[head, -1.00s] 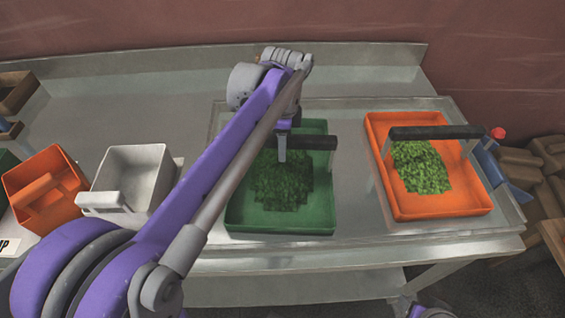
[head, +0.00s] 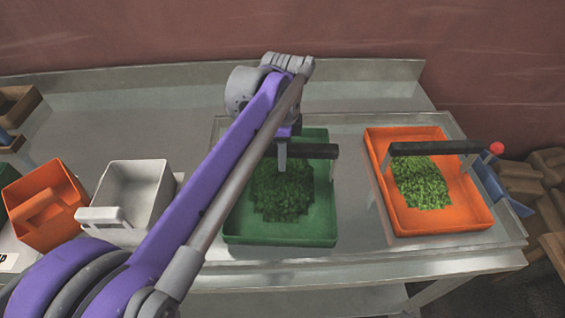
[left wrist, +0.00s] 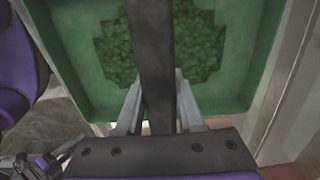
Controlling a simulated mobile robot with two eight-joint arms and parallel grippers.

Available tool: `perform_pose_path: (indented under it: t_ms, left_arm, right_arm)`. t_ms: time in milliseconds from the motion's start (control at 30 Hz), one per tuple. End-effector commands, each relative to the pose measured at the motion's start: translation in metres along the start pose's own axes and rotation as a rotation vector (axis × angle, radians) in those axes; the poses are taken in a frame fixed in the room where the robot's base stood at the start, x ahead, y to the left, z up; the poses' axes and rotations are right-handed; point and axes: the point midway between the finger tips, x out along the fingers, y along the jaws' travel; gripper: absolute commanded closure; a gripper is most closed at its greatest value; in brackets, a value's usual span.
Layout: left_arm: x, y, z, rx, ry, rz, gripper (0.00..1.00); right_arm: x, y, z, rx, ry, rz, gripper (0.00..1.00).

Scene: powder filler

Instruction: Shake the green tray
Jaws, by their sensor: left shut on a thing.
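The green tray (head: 318,228) stands on the metal table, right of centre in the head view, with a heap of green leafy bits (head: 283,192) in it. A dark handle bar (head: 318,151) spans above the tray. My left gripper (head: 282,158) reaches down over the tray and is shut on this bar. In the left wrist view, the two grey fingers (left wrist: 158,105) stand on either side of the dark bar (left wrist: 152,60), with the green tray (left wrist: 238,98) below. My arm covers the tray's left part in the head view. My right gripper is not in view.
An orange tray (head: 440,218) with similar green bits and its own dark handle (head: 435,147) stands to the right. A white bin (head: 133,190) and an orange bin (head: 45,207) stand at the left. A raised ledge (head: 220,72) runs along the table's back.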

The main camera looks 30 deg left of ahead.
Motion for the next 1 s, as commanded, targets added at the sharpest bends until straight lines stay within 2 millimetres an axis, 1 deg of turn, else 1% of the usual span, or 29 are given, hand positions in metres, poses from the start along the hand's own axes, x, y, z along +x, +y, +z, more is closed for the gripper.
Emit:
perform_pose_path:
  t_ms: [33, 100, 200, 300, 467, 700, 1000]
  left_arm:
    - [-0.013, 0.0, 0.0, 0.0, 0.0, 0.0, 1.0]
    - [-0.027, 0.0, 0.0, 0.0, 0.0, 0.0, 1.0]
    - [-0.046, 0.0, 0.0, 0.0, 0.0, 0.0, 1.0]
    - [-0.061, 0.0, 0.0, 0.0, 0.0, 0.0, 1.0]
    - [-0.08, 0.0, 0.0, 0.0, 0.0, 0.0, 1.0]
    - [-0.106, -0.001, 0.0, 0.0, 0.001, -0.001, 1.0]
    - [-0.134, -0.001, 0.0, 0.0, 0.001, -0.003, 1.0]
  right_arm:
    - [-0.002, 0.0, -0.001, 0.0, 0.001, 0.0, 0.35]
    - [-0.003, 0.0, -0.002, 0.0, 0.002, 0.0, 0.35]
    - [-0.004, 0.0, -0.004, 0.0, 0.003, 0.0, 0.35]
    - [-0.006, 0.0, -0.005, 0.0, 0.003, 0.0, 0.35]
    - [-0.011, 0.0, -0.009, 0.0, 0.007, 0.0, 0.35]
    - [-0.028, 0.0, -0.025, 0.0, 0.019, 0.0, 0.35]
    - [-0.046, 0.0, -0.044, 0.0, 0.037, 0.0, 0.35]
